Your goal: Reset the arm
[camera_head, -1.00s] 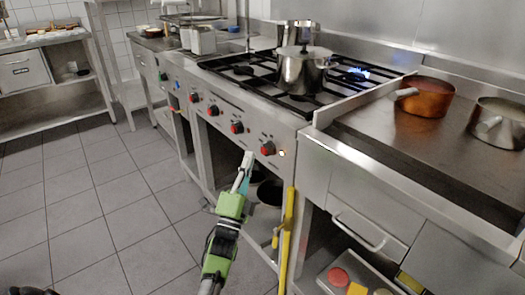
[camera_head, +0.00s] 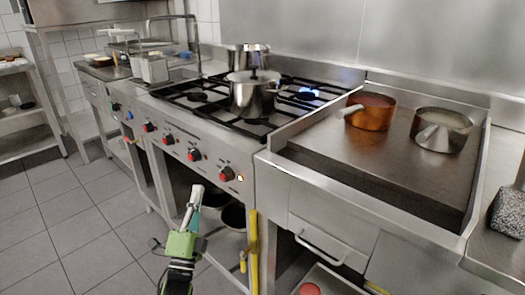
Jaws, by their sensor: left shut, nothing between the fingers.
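My left gripper (camera_head: 195,193) is in the lower middle of the head view, with its arm coming up from the bottom edge. Its fingers are together, point upward and hold nothing. It is in front of the stove (camera_head: 226,156), just below and left of the lowest red knob, and looks apart from the stove front. My right gripper is not in the picture.
A lidded steel pot (camera_head: 254,97) stands on the gas hob, with a blue flame (camera_head: 309,93) beside it. A copper pan (camera_head: 371,111) and a steel pan (camera_head: 441,130) stand on the right griddle. A yellow bar (camera_head: 253,252) hangs at the stove front. Floor at left is clear.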

